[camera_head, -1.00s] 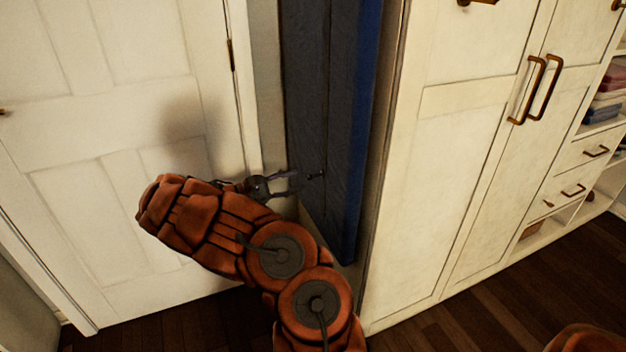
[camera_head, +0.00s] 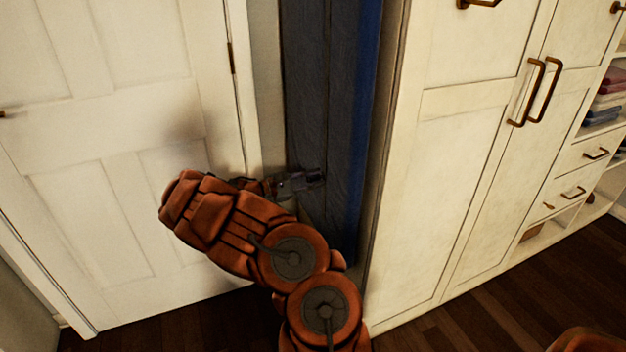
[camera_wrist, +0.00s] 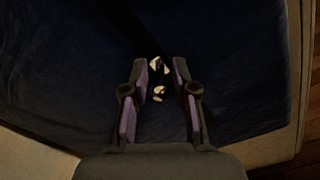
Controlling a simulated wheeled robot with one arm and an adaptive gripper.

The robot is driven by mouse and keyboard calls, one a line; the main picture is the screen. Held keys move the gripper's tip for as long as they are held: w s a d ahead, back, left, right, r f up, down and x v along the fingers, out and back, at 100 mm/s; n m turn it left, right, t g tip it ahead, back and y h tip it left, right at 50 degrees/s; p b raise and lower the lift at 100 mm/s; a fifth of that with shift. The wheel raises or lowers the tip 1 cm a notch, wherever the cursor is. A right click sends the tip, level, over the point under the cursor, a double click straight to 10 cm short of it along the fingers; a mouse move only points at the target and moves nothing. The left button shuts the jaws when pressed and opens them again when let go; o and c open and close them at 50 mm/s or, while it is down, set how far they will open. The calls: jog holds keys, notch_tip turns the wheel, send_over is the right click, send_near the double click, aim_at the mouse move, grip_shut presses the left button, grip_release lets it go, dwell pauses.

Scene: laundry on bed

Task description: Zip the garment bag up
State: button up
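The garment bag (camera_head: 340,110) is dark blue and hangs upright between the white door and the white wardrobe. It fills most of the wrist view (camera_wrist: 70,80), where a darker strip (camera_wrist: 122,28) runs up it. My gripper (camera_head: 312,178) is at the lower part of the bag's front. In the wrist view my gripper (camera_wrist: 161,72) has its two fingers apart, on either side of a small shiny zipper pull (camera_wrist: 158,76). Gaps show between the pull and both fingers. The pull is hidden in the head view.
The white wardrobe (camera_head: 450,170) with brass handles stands close at the bag's right. A closed white door (camera_head: 110,130) is at the left. Shelves with folded cloth (camera_head: 604,105) are at the far right. Dark wooden floor (camera_head: 480,320) lies in front.

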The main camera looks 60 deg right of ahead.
grip_shut()
dwell(0.3)
